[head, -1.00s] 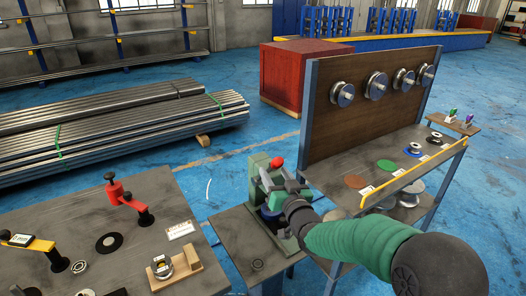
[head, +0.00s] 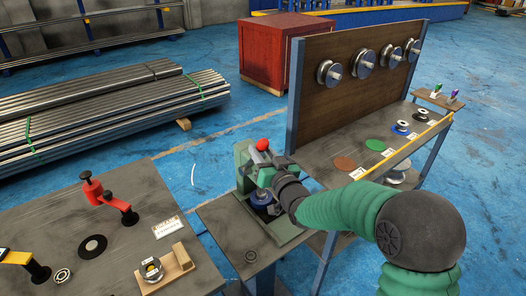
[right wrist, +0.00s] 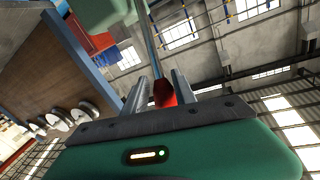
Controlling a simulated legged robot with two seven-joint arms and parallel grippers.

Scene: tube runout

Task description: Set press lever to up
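The press (head: 243,165) is a green machine on a small grey stand. Its lever ends in a red knob (head: 262,144), high at the press's top. In the right wrist view the red knob (right wrist: 165,92) shows between my right gripper's two fingers, with a thin bar running up behind it. My right gripper (head: 262,158) is at the press head, just below the knob in the head view. Its fingers stand apart; whether they touch the knob or lever I cannot tell. The lever arm is mostly hidden by the gripper. My left gripper is not in view.
A workbench (head: 60,215) with a red clamp tool (head: 108,198) lies left. A rack with a brown board (head: 350,95) and spools stands close on the right, beside my right arm. A red crate (head: 262,55) stands behind. Blue floor is open between.

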